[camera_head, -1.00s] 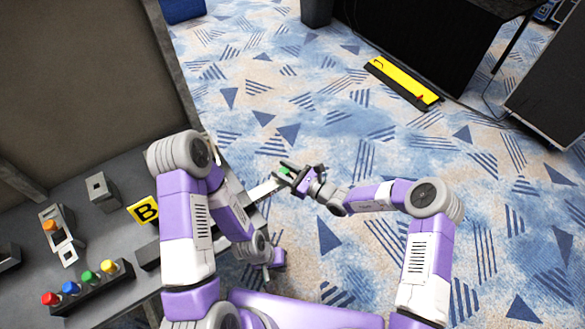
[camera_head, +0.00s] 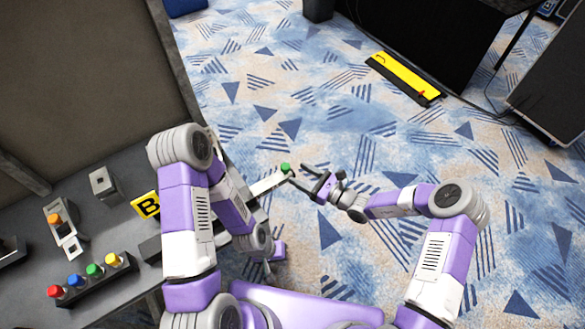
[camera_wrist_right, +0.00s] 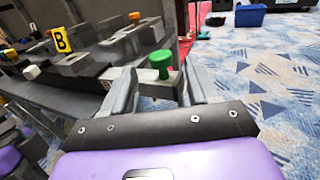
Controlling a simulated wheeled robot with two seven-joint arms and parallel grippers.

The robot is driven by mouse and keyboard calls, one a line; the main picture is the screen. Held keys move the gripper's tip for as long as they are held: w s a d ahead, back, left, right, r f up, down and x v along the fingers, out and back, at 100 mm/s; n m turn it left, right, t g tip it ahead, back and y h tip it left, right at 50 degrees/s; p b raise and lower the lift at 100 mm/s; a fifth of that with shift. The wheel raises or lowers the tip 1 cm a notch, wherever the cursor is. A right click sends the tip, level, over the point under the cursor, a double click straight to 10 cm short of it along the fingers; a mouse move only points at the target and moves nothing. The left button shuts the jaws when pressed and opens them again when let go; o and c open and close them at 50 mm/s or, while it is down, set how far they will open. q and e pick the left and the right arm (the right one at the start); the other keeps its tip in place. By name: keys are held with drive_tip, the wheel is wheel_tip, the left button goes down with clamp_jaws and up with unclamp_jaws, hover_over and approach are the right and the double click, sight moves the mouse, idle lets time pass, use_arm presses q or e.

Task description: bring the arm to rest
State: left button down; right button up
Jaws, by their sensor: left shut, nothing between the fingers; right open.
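My right gripper (camera_head: 306,178) is open and empty over the carpet, just right of a green knob (camera_head: 286,168). The knob stands on the end of a pale bar (camera_head: 266,183) that sticks out past the table's edge. In the right wrist view the green knob (camera_wrist_right: 160,62) shows beyond and between the spread fingers, apart from them. My left gripper (camera_head: 268,268) is low beside the table, under my bent left arm, and is shut with nothing in it. Its fingertips are small and partly hidden in the head view.
The grey table (camera_head: 110,215) at left holds a row of coloured knobs (camera_head: 93,271), small grey blocks (camera_head: 103,184) and a yellow B sign (camera_head: 146,205). A yellow bar (camera_head: 403,78) lies on the floor by dark cabinets (camera_head: 430,40). The carpet on the right is clear.

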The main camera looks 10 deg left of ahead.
drive_tip(key=shift+s+d, duration=0.2)
drive_tip(key=shift+d, duration=0.25)
drive_tip(key=s+d+f+n+g+h, duration=0.25)
drive_tip(key=s+f+n+g, duration=0.2)
drive_tip(key=s, duration=0.35)
drive_tip(key=s+d+f+n+g+h, duration=0.1)
drive_tip(key=s+f+n+g+h, duration=0.3)
drive_tip(key=s, duration=0.5)
drive_tip(key=s+d+f+n+t+h, duration=0.1)
drive_tip(key=s+d+f+n+h, duration=0.1)
drive_tip(key=d+n, duration=0.3)
drive_tip(key=s+d+f+n+t+h, duration=0.1)
drive_tip(key=s+d+f+n+h, duration=0.2)
drive_tip(key=d+n, duration=0.3)
drive_tip(key=shift+s+d+f+h, duration=0.25)
drive_tip(key=shift+s+d+h, duration=0.25)
drive_tip(key=shift+d, duration=0.15)
drive_tip(key=shift+c, duration=0.3)
